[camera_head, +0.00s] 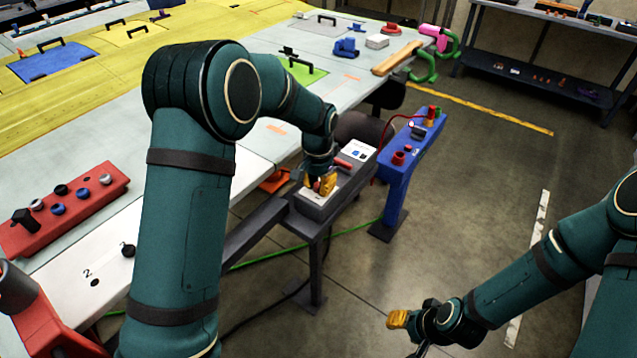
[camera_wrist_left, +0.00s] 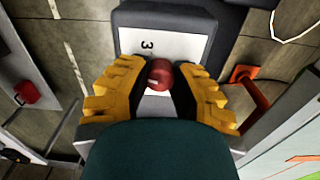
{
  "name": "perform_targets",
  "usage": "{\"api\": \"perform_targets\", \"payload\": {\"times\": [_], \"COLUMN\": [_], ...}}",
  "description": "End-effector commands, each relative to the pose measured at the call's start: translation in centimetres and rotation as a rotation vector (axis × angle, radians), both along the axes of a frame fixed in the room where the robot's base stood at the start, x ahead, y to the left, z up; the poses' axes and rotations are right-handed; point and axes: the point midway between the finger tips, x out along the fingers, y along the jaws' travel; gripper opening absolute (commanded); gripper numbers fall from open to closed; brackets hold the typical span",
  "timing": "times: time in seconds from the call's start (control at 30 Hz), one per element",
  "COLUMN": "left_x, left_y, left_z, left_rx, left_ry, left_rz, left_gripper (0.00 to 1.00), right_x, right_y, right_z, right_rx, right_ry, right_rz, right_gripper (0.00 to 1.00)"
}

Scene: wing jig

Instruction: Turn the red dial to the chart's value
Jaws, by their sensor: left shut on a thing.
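The red dial (camera_wrist_left: 159,75) sits on a white plate (camera_wrist_left: 185,47) marked "3" in the left wrist view. The yellow fingers of my left gripper (camera_wrist_left: 158,82) are shut on the dial from both sides. In the head view my left gripper (camera_head: 321,185) is over the grey stand (camera_head: 318,212), and its fingers mostly hide the dial. A white panel (camera_head: 357,152) with small dark and blue marks is at the stand's far end; I cannot read it. My right gripper (camera_head: 398,320) is over the floor at the lower right, far from the dial; its opening is unclear.
A blue stand (camera_head: 398,180) with red parts and a red cable is right of the grey stand. The long workbench (camera_head: 262,140) lies to the left, with a red knob box (camera_head: 75,205). A green cable crosses the floor. The floor to the right is mostly clear.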

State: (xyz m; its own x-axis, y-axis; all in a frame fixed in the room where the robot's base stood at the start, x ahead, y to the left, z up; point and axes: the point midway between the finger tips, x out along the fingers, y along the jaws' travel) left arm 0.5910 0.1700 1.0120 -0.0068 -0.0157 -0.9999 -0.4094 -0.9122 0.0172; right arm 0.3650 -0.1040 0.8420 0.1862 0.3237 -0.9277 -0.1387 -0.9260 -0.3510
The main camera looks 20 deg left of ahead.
Motion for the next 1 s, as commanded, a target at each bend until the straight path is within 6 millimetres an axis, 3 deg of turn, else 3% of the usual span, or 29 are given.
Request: {"api": "perform_targets", "payload": {"times": [1.0], "left_x": [0.0], "left_y": [0.0], "left_z": [0.1], "left_rx": [0.0], "left_ry": [0.0], "left_rz": [0.956], "left_gripper": [0.0], "right_x": [0.0], "right_y": [-0.1], "right_z": [2.3], "right_rx": [0.004], "right_ry": [-0.001], "right_rz": [0.001], "right_gripper": [0.47]}}
